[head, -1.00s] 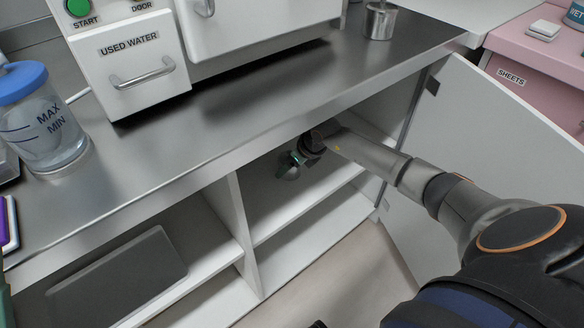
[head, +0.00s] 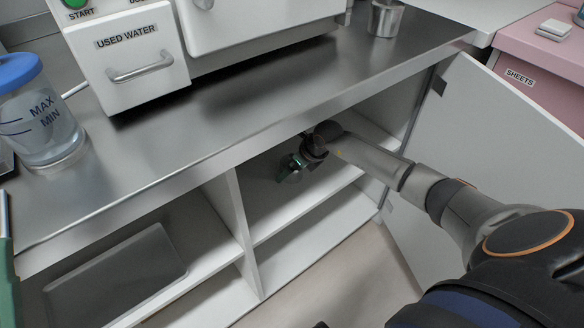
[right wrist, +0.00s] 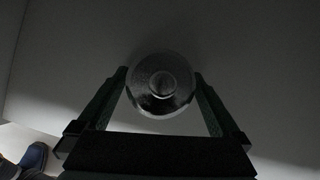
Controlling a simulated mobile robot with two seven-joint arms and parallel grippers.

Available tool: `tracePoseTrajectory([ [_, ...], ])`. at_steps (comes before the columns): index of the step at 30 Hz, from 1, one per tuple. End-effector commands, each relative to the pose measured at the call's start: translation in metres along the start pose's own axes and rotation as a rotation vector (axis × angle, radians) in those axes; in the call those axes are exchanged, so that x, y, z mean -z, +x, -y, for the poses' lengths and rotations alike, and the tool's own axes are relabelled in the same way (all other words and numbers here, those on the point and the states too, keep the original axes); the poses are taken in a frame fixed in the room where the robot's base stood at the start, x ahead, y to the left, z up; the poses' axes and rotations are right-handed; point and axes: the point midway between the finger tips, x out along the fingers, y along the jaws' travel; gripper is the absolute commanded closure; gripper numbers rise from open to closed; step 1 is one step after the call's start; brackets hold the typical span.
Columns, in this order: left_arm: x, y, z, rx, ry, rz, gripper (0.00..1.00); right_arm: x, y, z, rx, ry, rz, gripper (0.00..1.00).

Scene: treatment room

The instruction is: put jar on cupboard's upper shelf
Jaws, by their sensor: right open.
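The jar (right wrist: 161,84) shows in the right wrist view from its lid side, a round shiny metal lid with a knob. My right gripper (right wrist: 160,74) is open, one finger on each side of the jar. In the head view the right gripper (head: 291,168) is inside the open cupboard, over its upper shelf (head: 268,218), below the counter. The jar is mostly hidden there by the gripper, and its contact with the shelf is hard to make out. A green and grey piece at the left edge seems to be part of my left gripper (head: 5,262); its jaws are cut off.
The cupboard door (head: 505,150) stands open at right. A divider (head: 240,235) separates the right bay from a left bay holding a grey tray (head: 120,275). On the counter (head: 235,125) stand a water container (head: 38,125), a white machine (head: 128,55) and a metal cup (head: 385,20).

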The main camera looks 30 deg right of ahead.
Motion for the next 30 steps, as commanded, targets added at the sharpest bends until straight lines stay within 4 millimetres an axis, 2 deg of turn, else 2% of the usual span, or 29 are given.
tracePoseTrajectory([
  [9,0.017,0.017,0.009,-0.007,0.040,-0.007,1.00,-0.002,-0.051,0.001,0.002,-0.002,0.000,0.00],
  [15,0.021,0.020,0.012,-0.002,0.052,-0.005,1.00,-0.001,-0.073,0.000,0.000,-0.001,0.000,0.00],
  [26,0.021,0.019,0.012,0.005,0.052,-0.001,1.00,-0.001,-0.076,0.000,0.000,0.000,0.001,0.00],
  [29,0.021,0.019,0.012,0.005,0.051,-0.002,1.00,0.000,-0.075,-0.009,-0.024,0.005,0.005,0.00],
  [30,0.021,0.019,0.012,0.005,0.051,-0.002,1.00,0.000,-0.074,-0.018,-0.051,0.011,0.010,0.00],
])
